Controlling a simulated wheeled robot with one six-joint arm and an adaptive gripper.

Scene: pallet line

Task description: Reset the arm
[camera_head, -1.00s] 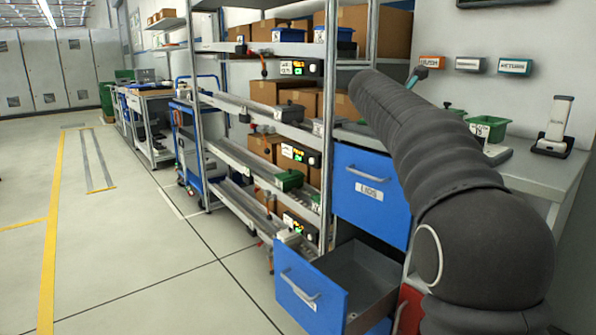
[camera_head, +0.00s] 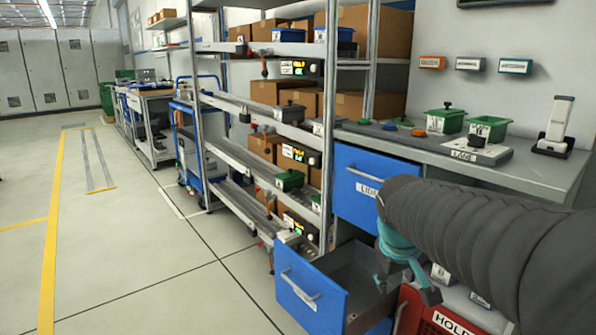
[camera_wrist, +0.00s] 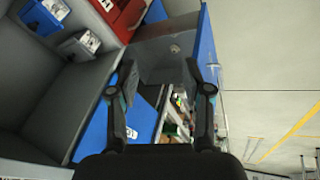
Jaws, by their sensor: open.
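My gripper (camera_head: 406,290) hangs from my dark ribbed arm (camera_head: 480,235) at the lower right of the head view, fingers pointing down. It is near the right side of the open blue drawer (camera_head: 312,300). The gripper also shows in the wrist view (camera_wrist: 160,75), its two dark fingers spread apart with nothing between them. The open drawer's grey inside lies beyond the fingers there, and its blue front (camera_wrist: 207,45) is at the right.
A closed blue drawer (camera_head: 352,185) is above the open one. The worktop (camera_head: 530,175) holds green bins (camera_head: 445,120) and a label stand (camera_head: 470,150). A red bin (camera_head: 440,318) is below right. Shelving with boxes stands left; the floor (camera_head: 130,250) further left is clear.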

